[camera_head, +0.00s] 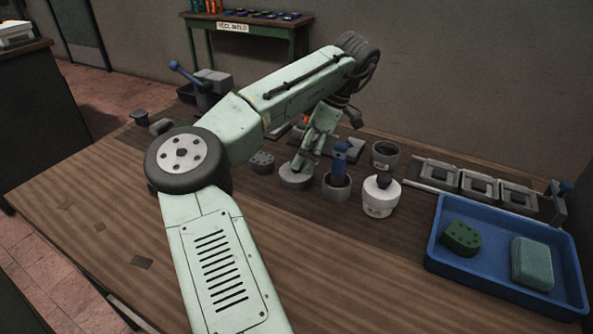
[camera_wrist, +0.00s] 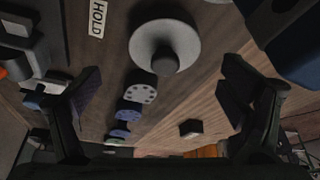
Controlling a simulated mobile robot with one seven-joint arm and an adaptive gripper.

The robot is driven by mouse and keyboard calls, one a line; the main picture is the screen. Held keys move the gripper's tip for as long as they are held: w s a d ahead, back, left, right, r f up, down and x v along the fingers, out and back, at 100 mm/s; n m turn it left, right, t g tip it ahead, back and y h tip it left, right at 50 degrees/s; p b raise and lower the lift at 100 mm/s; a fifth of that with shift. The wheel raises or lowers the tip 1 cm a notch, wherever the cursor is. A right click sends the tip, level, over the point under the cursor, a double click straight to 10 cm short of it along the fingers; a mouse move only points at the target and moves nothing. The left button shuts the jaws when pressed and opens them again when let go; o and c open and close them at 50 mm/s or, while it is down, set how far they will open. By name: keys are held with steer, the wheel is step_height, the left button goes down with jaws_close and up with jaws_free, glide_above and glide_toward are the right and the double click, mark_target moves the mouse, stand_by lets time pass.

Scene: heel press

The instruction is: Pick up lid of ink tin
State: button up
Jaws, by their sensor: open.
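A pale grey round tin (camera_head: 297,177) stands on the bench under my gripper (camera_head: 301,163) in the head view. In the wrist view its round lid (camera_wrist: 184,36) shows as a grey disc with a darker knob (camera_wrist: 165,62) in the middle. I take this as the ink tin's lid; no label on it is readable. My gripper (camera_wrist: 162,74) is open, one finger on each side of the picture. The knob lies between the fingers in the picture, with nothing gripped. How far the fingertips are from the knob cannot be told.
A grey heel piece with holes (camera_wrist: 140,88) lies close to the tin. In the head view, a cup with a blue-handled tool (camera_head: 337,181) and a white jar (camera_head: 381,198) stand just right. A blue tray (camera_head: 470,276) is farther right.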

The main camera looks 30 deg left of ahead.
steer(key=x, duration=0.1)
steer(key=p+x, duration=0.1)
steer(key=x, duration=0.1)
steer(key=shift+s+a+f, duration=0.15)
steer(key=shift+s, duration=0.3)
steer(key=shift+a+f, duration=0.1)
steer(key=shift+f, duration=0.35)
steer(key=c, duration=0.9)
